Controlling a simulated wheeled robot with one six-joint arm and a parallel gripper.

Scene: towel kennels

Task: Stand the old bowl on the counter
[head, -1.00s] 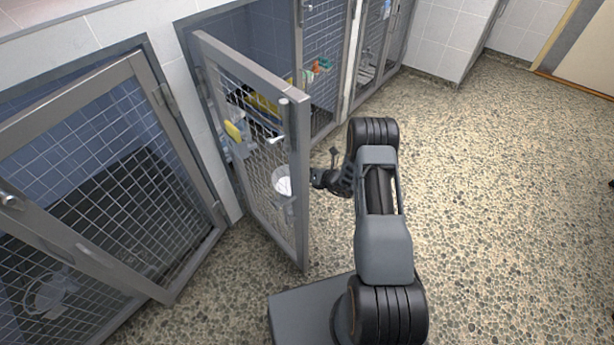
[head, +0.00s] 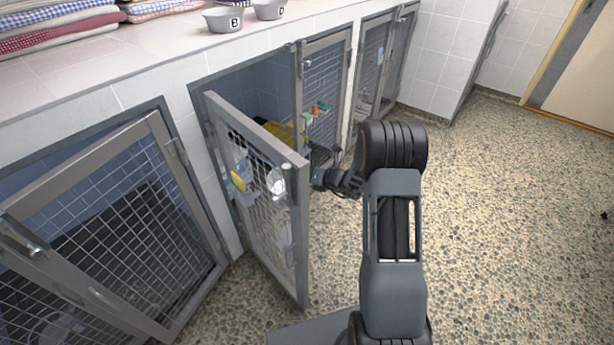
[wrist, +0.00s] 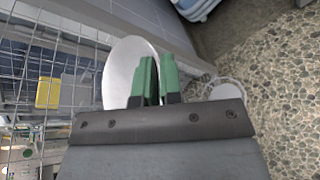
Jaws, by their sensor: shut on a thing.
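A pale bowl (head: 277,181) is held at the far side of the open kennel door (head: 303,235), seen partly through its mesh. My gripper (head: 316,179) reaches past the door's free edge and is shut on the bowl's rim. In the wrist view, the green fingers (wrist: 152,70) are closed on the right side of the white bowl (wrist: 122,68). The bowl looks tilted there, and its inside is not clear. The counter (head: 150,62) runs above the kennels, at the upper left of the head view.
Two metal bowls, a left one (head: 223,20) marked B and a right one (head: 268,9), stand on the counter. Folded towels (head: 60,28) are stacked further left. A ring (wrist: 228,90) shows beside my gripper.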

